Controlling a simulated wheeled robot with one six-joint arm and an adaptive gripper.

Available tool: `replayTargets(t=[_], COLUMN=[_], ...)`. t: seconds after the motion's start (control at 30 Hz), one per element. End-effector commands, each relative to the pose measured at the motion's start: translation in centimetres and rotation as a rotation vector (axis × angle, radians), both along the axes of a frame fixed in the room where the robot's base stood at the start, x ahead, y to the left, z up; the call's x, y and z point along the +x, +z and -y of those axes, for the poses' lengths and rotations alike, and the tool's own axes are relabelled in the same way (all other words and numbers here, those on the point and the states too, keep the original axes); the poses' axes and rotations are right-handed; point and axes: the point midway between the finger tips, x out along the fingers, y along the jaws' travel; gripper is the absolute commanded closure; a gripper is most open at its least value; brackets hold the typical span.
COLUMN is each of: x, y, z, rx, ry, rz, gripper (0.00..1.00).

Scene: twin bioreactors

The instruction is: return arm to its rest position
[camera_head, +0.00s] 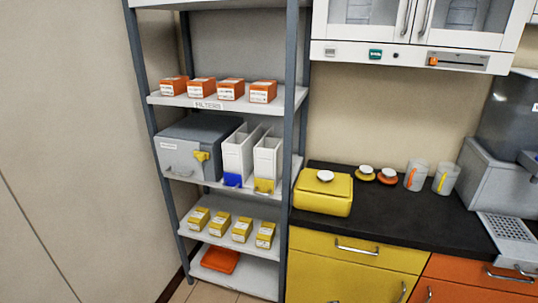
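My gripper and arm do not show in the head camera view, so their pose and whether the gripper is open or shut are hidden. The view is of a grey metal shelf rack (290,120) against a wall, with a dark counter to its right.
The rack holds orange boxes (263,92), a grey case (190,150), white holders (267,160), yellow boxes (265,235) and a low orange item (221,259). On the counter (395,225) stand a yellow container (323,195) and two cups (416,175). The front counter middle is clear.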

Motion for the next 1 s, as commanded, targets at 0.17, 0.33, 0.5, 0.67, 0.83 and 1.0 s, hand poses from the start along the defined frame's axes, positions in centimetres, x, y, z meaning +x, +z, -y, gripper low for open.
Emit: replayTargets(t=[0.17,0.33,0.5,0.67,0.83,1.0], x=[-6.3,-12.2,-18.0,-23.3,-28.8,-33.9], y=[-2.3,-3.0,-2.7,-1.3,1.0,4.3], z=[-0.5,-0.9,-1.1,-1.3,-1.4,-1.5], rx=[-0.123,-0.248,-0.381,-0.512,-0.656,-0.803], ry=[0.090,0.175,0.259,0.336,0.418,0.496], rz=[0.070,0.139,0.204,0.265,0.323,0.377], gripper=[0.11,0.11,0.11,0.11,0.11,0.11])
